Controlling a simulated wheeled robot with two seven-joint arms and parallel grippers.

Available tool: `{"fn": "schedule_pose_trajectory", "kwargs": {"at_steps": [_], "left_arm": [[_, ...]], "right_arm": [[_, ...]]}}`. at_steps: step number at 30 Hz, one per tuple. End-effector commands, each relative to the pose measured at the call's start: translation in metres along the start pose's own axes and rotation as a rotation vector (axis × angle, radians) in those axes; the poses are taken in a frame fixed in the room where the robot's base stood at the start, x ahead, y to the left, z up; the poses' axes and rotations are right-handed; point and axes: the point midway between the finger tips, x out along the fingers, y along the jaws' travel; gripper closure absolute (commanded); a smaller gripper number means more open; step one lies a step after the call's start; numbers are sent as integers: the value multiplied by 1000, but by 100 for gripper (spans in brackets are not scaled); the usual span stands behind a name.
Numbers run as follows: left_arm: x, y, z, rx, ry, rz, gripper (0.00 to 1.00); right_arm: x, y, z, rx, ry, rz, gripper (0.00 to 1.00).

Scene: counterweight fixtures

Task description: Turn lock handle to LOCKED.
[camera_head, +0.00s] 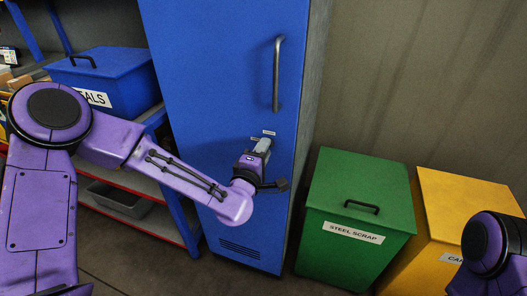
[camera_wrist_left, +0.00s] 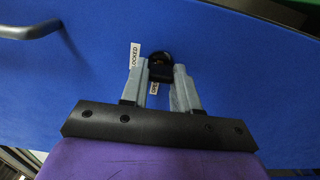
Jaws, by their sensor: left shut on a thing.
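My left gripper (camera_head: 263,147) is at the front of the blue locker (camera_head: 215,60), below its long door handle. In the left wrist view, its two grey fingers (camera_wrist_left: 159,72) are shut on the small black lock handle (camera_wrist_left: 158,66), one finger on each side. In the head view the lock handle is hidden by the gripper. A white LOCKED label (camera_wrist_left: 135,56) is beside the left fingertip. A second small label (camera_wrist_left: 154,88) shows between the fingers, too small to read. My right gripper is out of view.
The grey door handle (camera_head: 278,74) sticks out above the lock. A green STEEL SCRAP bin (camera_head: 357,190) and a yellow bin (camera_head: 460,205) stand right of the locker. A blue lidded bin (camera_head: 115,75) sits on the shelf at left.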

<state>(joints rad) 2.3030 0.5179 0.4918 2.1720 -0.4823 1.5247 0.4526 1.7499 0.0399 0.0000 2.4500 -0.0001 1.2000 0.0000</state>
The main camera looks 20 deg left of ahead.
Motion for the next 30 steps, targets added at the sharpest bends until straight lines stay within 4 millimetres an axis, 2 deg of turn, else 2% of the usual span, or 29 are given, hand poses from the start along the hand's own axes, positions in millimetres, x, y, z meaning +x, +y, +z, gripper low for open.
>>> {"fn": "schedule_pose_trajectory", "kwargs": {"at_steps": [3, 4, 6, 14, 17, 20, 26, 27, 30], "left_arm": [[0, 0, 0, -2, 1, -1, 100], [0, 0, 0, -1, 1, -1, 64], [0, 0, 0, -1, 1, -1, 45], [0, 0, 0, 0, 0, 0, 45], [-7, -2, 0, 0, -2, -1, 45], [-26, -3, 0, 0, -3, -1, 45], [-81, -4, 0, -1, -2, 0, 45], [-85, 8, 0, 6, -1, -4, 45], [-95, 8, 0, 7, 2, -4, 45]], "right_arm": [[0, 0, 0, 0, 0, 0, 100], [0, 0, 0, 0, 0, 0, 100], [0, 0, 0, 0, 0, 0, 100], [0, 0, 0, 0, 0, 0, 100], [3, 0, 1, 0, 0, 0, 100], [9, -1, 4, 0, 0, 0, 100], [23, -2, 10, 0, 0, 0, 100], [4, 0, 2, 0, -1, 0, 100], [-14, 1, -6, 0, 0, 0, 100]]}}
